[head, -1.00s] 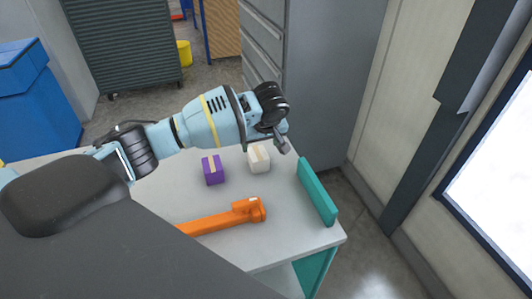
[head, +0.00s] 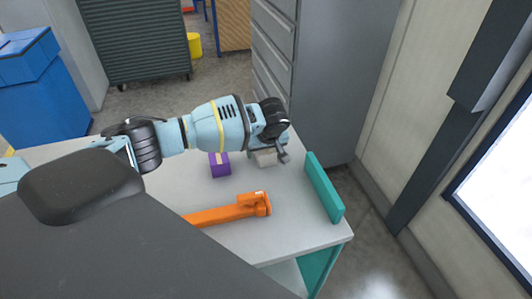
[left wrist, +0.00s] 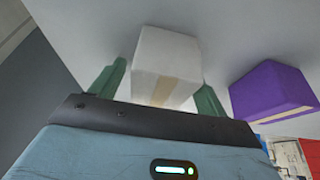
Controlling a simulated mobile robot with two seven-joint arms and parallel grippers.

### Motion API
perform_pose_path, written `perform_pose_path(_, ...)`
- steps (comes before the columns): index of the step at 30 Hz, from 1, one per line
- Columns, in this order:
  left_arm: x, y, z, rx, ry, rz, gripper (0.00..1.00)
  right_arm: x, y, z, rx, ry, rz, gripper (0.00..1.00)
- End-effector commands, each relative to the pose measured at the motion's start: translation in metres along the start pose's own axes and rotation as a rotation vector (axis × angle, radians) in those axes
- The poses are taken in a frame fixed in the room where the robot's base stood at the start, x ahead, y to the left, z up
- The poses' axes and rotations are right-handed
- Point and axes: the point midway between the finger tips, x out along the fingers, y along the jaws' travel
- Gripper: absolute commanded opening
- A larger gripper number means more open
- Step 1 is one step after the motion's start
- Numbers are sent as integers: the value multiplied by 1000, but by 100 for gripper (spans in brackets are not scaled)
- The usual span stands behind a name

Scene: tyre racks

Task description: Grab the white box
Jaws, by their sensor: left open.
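The white box (head: 265,159) with a tan stripe sits on the light table (head: 290,225), partly hidden by my left gripper in the head view. In the left wrist view the white box (left wrist: 166,66) lies between the two green fingers. My left gripper (head: 270,155) is low over the box, open, with one finger on each side of it; I cannot tell whether they touch it. It also shows in the left wrist view (left wrist: 162,92). My right gripper is not in view.
A purple box (head: 219,164) stands close beside the white box. An orange flashlight-shaped object (head: 230,211) lies nearer on the table. A teal raised edge (head: 324,187) bounds the table's right side. A grey drawer cabinet (head: 325,75) stands behind.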

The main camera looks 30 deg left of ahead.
Motion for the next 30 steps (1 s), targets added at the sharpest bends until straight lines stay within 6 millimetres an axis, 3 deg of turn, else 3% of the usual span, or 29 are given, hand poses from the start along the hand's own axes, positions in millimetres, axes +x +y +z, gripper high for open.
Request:
perform_pose_path(8, 1, 0, -1, -1, 1, 2, 73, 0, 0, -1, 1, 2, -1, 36)
perform_pose_path(20, 0, 1, -1, -1, 1, 2, 22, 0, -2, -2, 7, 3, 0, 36)
perform_pose_path(30, -10, 1, -5, -1, 2, 5, 22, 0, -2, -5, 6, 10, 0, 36)
